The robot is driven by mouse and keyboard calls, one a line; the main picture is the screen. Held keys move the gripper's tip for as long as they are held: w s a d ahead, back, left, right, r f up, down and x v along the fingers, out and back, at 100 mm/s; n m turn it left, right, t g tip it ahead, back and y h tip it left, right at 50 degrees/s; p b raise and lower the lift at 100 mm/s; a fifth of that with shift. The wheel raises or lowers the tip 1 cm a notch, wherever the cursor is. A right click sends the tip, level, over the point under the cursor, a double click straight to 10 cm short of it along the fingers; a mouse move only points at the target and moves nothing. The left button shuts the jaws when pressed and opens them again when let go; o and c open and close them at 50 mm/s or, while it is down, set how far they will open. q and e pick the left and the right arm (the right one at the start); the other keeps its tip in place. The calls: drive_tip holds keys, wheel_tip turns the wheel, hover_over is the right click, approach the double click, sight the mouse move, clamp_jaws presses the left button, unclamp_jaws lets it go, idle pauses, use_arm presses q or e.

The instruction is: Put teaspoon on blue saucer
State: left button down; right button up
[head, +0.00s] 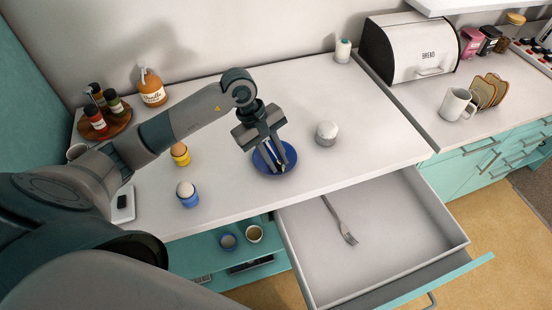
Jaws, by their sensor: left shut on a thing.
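The blue saucer (290,169) lies on the white counter near its front edge. My left gripper (276,163) points down over the saucer, its fingers hiding part of it. It is shut on the teaspoon (270,153), a small silvery strip between the fingers. Most of the teaspoon is hidden, and I cannot tell whether it touches the saucer. My right gripper is not in view.
An open drawer (424,205) with a fork (340,220) juts out below the counter. A white round object (326,133) stands right of the saucer. Egg cups, one yellow (181,159) and one blue (189,200), stand to the left.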

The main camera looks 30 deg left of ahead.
sight(273, 152)
use_arm(q)
drive_tip(key=c, duration=1.8)
unclamp_jaws()
drive_tip(key=shift+o, duration=1.3)
drive_tip(key=shift+r+p, duration=0.75)
drive_tip(key=shift+p, duration=0.45)
drive_tip(key=shift+b+v, duration=0.85)
drive_tip(key=shift+b, duration=0.25)
drive_tip(key=b+v, duration=0.4)
drive_tip(key=v, duration=0.6)
